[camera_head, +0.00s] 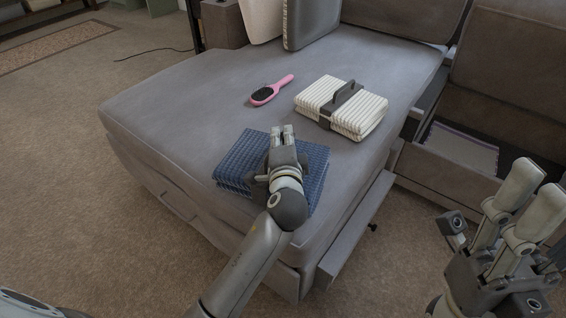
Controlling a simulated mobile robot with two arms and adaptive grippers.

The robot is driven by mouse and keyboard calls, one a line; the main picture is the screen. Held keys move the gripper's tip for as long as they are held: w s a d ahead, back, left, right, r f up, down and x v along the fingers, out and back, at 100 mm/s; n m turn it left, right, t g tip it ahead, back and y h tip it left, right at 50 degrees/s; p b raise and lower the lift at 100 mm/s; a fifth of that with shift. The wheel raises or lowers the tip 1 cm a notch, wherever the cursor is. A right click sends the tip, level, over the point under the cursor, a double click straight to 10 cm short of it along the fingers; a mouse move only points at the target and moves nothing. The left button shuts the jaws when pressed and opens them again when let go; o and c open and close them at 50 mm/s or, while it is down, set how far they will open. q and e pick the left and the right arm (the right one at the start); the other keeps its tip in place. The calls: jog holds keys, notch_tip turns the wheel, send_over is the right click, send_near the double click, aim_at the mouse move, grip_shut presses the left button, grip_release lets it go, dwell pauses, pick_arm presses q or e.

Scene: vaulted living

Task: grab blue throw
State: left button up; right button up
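The blue throw (235,165) is folded into a thick square with a woven texture. It lies on the front part of the grey sofa seat (190,105). My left gripper (283,133) is over the throw, its fingers pointing toward the far edge and hiding the middle. The fingers look close together, but I cannot tell whether they grip the fabric or touch it. My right gripper (536,188) is at the lower right, away from the throw, with its fingers apart and nothing between them.
A pink hairbrush (272,90) and a cream striped folded bundle with a dark handled strap (318,93) lie behind the throw. An open drawer (355,230) juts from the sofa's right side. Cushions (312,22) stand at the back. Carpet is clear at left.

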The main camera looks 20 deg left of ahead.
pick_arm(q)
jog(key=shift+w+a, duration=0.1)
jog(key=shift+f, duration=0.1)
grip_shut()
jog(key=shift+r, duration=0.25)
dwell(0.3)
